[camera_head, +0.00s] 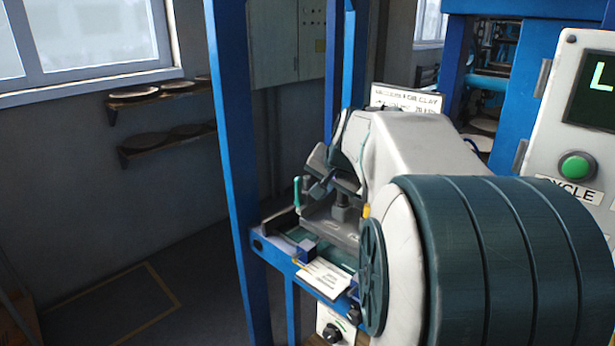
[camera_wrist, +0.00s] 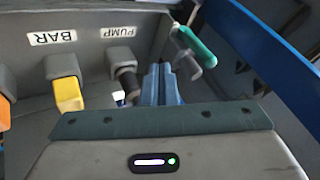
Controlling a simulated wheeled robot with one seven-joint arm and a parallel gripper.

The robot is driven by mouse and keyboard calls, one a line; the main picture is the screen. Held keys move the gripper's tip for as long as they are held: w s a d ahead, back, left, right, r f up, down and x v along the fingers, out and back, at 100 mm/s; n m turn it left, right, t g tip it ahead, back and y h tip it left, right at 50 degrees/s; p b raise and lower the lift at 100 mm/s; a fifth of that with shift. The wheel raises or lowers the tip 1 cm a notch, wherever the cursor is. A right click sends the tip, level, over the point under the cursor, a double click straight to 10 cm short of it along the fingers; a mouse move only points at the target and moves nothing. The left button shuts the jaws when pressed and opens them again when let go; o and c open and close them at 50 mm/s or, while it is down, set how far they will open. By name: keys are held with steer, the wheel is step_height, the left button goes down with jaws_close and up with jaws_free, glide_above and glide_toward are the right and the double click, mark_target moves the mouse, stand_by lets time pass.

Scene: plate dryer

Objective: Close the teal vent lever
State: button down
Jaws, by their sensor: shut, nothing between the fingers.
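The teal vent lever (camera_wrist: 194,44) shows in the wrist view at the upper right, a teal handle on a grey stem, slanting up to the left. In the head view its thin teal handle (camera_head: 297,191) stands nearly upright, just left of my gripper. My gripper (camera_wrist: 160,84) is shut and empty, its blue fingers together just left of and below the lever in the wrist view, apparently apart from it. In the head view my gripper (camera_head: 319,188) is small and partly hidden by my arm, so contact is hard to judge.
A dark-handled lever (camera_wrist: 128,80) under the PUMP label (camera_wrist: 121,32) stands close left of the fingers. A yellow lever (camera_wrist: 68,94) stands farther left. A blue frame beam (camera_wrist: 265,55) runs along the right. The green CYCLE button (camera_head: 577,166) panel is at the right.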

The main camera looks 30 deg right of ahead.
mark_target(298, 192)
steer(key=shift+x, duration=1.05)
steer(key=shift+w+a+r+p, duration=0.1)
steer(key=shift+w+a+p, duration=0.1)
steer(key=shift+w+a, duration=0.3)
steer(key=shift+w+a+r+p, duration=0.15)
steer(key=shift+w+a, duration=0.15)
steer(key=shift+w, duration=0.25)
steer(key=shift+w+a, duration=0.3)
steer(key=shift+w, duration=0.2)
steer(key=shift+r+p, duration=0.1)
steer(key=shift+p, duration=0.45)
steer(key=shift+w+r, duration=0.1)
